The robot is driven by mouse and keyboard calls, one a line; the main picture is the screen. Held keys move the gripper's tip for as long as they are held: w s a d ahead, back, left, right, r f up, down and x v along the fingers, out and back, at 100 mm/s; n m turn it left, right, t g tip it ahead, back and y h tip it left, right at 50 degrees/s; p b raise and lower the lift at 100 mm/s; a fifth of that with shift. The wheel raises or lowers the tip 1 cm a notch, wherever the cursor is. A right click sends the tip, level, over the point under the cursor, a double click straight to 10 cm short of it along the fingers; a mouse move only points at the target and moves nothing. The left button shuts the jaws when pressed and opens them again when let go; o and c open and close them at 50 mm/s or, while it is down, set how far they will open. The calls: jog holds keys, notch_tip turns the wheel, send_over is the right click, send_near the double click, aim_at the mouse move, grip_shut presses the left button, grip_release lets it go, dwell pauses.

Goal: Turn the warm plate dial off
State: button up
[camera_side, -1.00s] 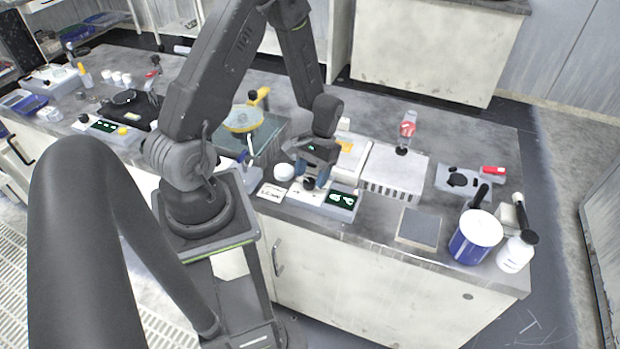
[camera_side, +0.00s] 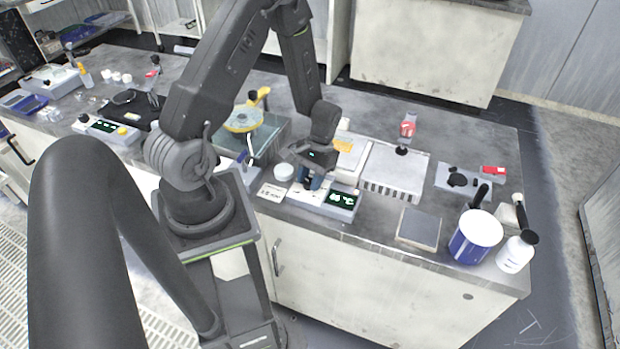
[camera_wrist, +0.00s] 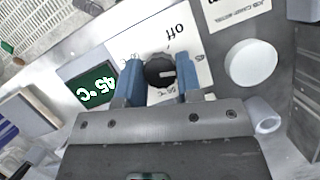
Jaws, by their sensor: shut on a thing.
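The warm plate dial (camera_wrist: 158,72) is a round black knob with a pale pointer mark, on a white panel in the wrist view. The word "Off" is printed on the panel just beyond it. A green display (camera_wrist: 92,86) beside the dial reads 45 °C; it also shows in the side view (camera_side: 342,199). My gripper (camera_wrist: 158,80) has its blue fingers on both sides of the dial, shut on it. In the side view my gripper (camera_side: 312,182) is down at the control box, and its fingers hide the dial.
A white round cap (camera_wrist: 250,64) and a printed card (camera_wrist: 238,10) lie close beside the panel. In the side view a ribbed white block (camera_side: 395,172), a grey pad (camera_side: 418,228) and a blue-and-white pot (camera_side: 475,236) stand to the right.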

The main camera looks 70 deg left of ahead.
jog(key=shift+n, duration=0.3)
jog(key=n+h, duration=0.1)
jog(key=n, duration=0.1)
jog(key=n+t, duration=0.1)
jog(key=n, duration=0.2)
jog(key=shift+s+t+h, duration=0.1)
jog(key=shift+t+h, duration=0.2)
jog(key=shift+h, duration=0.1)
jog(key=n+t, duration=0.1)
jog(key=n, duration=0.2)
jog(key=n+t, duration=0.1)
jog(key=n, duration=0.2)
jog(key=shift+a, duration=0.1)
jog(key=shift+n, duration=0.3)
jog(key=o, duration=0.9)
jog(key=shift+o, duration=0.2)
jog(key=shift+r, duration=0.1)
jog(key=v, duration=1.3)
jog(key=shift+s+a+r+h, duration=0.2)
jog(key=shift+s+a+h, duration=0.1)
jog(key=shift+a, duration=0.15)
